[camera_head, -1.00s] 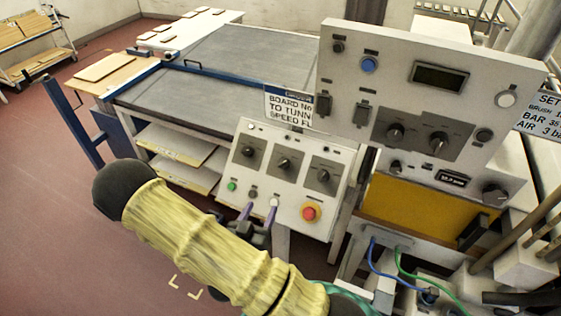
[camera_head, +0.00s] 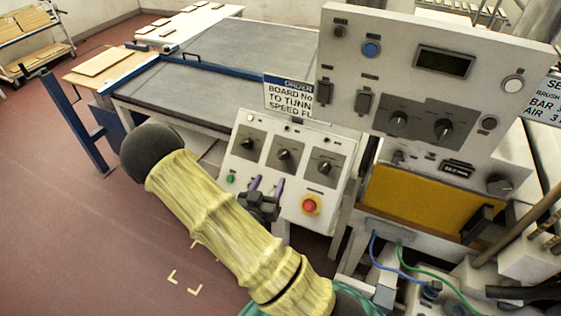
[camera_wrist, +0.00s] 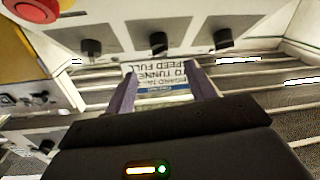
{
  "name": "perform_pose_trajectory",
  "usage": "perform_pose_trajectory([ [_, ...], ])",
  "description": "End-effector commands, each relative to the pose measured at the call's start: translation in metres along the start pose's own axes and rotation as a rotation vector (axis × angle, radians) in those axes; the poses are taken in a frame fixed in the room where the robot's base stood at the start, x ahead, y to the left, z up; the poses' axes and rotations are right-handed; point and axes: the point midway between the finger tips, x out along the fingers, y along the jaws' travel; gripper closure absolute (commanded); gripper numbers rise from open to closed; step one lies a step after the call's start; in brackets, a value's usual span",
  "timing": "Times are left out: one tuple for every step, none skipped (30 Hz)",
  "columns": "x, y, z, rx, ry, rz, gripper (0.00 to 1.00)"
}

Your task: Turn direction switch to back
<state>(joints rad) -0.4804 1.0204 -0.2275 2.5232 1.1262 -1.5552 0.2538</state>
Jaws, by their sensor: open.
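The small sloped control panel (camera_head: 262,188) carries three dark rotary switches: a left one (camera_head: 248,145), a middle one (camera_head: 284,154) and a right one (camera_head: 324,167). Their labels are too small to read, so I cannot tell which is the direction switch. My gripper (camera_head: 267,184) is open and empty, its purple fingers pointing up at the panel below the left and middle switches. In the wrist view, which is upside down, the middle switch (camera_wrist: 158,42) lines up with the gap between the fingers (camera_wrist: 162,90), apart from them.
A red emergency button (camera_head: 310,205) and a green button (camera_head: 230,179) sit low on the same panel. A larger upright panel (camera_head: 405,60) stands to the right, with a notice sign (camera_head: 289,98) beside it. A grey conveyor table (camera_head: 235,60) lies behind.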

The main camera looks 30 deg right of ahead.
Motion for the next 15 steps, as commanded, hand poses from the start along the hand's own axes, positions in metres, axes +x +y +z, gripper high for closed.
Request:
perform_pose_trajectory([
  [0.009, 0.002, -0.005, 0.000, 0.001, 0.005, 0.45],
  [0.013, 0.002, -0.005, -0.001, 0.001, 0.004, 0.45],
  [0.019, 0.003, -0.005, -0.002, 0.002, 0.004, 0.45],
  [0.025, 0.002, -0.005, -0.001, 0.002, 0.004, 0.45],
  [0.029, 0.002, -0.005, -0.001, 0.002, 0.004, 0.45],
  [0.036, 0.002, -0.006, 0.000, 0.002, 0.004, 0.45],
  [0.042, 0.003, -0.005, -0.001, 0.002, 0.004, 0.45],
  [0.047, 0.003, -0.005, -0.001, 0.002, 0.004, 0.45],
  [0.054, 0.002, -0.006, 0.000, 0.001, 0.003, 0.45],
  [0.059, 0.002, -0.006, 0.000, 0.001, 0.004, 0.45],
  [0.064, 0.002, -0.006, 0.001, 0.001, 0.003, 0.45],
  [0.071, 0.003, -0.005, 0.000, 0.002, 0.004, 0.45],
  [0.076, 0.003, -0.006, -0.001, 0.002, 0.004, 0.45],
  [0.081, 0.002, -0.005, -0.001, 0.002, 0.002, 0.45],
  [0.086, 0.002, -0.005, 0.000, 0.002, 0.002, 0.45],
])
